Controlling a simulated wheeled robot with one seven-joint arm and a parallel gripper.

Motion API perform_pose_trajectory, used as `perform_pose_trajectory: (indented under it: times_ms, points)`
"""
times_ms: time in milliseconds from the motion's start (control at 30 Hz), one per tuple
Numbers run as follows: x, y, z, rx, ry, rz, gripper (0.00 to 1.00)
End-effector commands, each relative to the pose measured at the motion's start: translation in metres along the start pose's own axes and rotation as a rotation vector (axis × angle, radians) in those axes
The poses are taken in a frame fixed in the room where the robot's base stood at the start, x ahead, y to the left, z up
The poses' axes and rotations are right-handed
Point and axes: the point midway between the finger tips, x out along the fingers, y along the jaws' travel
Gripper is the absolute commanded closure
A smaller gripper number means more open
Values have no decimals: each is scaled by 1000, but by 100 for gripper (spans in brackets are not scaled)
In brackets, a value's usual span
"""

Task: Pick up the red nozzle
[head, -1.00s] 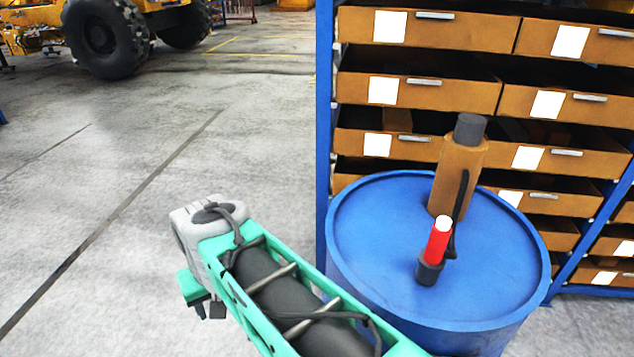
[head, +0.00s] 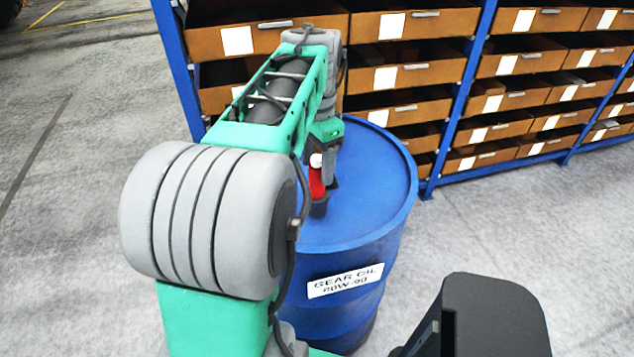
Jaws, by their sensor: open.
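The red nozzle (head: 316,183) stands upright on the top of the blue drum (head: 376,205), with a white tip and a dark base. My arm reaches over the drum from the left. My gripper (head: 328,168) hangs from the arm's end just behind and right of the nozzle, partly hidden by it and the arm. It is open and does not hold the nozzle. The gap between them is hard to judge, and I cannot tell whether they touch.
A blue-framed shelf rack (head: 475,80) with brown drawers (head: 407,75) stands behind the drum. The drum carries a white gear oil label (head: 345,281). The brown bottle is hidden behind my arm. Grey floor (head: 530,220) lies open to the right.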

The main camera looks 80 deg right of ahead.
Motion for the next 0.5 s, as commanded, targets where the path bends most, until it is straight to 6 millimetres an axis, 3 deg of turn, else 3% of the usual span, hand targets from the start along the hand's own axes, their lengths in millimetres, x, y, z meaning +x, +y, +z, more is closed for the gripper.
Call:
perform_pose_trajectory:
  times_ms: [200, 400, 500]
  points:
    - [32, 0, 1, -1, -1, 1, 42]
    - [34, 0, 0, -2, 1, 0, 42]
    - [34, 0, 0, -2, 1, 0, 49]
